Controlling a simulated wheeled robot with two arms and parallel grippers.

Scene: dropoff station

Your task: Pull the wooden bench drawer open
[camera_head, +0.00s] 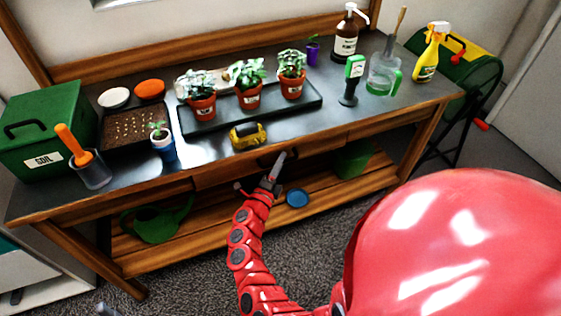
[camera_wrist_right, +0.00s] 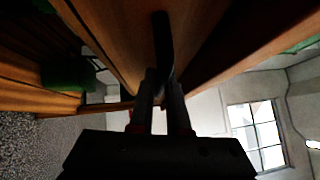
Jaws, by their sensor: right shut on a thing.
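The wooden bench (camera_head: 120,262) has a drawer (camera_head: 222,174) in its front, below the dark top. The drawer front looks close to flush with the bench; I cannot tell if there is a small gap. Its dark bar handle (camera_wrist_right: 164,42) shows in the right wrist view, reaching between my fingers. My right gripper (camera_head: 274,172) is at the middle of the drawer front. In the right wrist view its two fingers (camera_wrist_right: 161,88) are shut on the handle. The arm hides part of the drawer's lower edge.
On the top stand a yellow device (camera_head: 248,136), potted plants on a black tray (camera_head: 225,122), a green soil box (camera_head: 45,135), and bottles. The lower shelf (camera_head: 225,212) holds a green watering can (camera_head: 158,222) and a blue round item (camera_head: 297,198). Carpet in front is clear.

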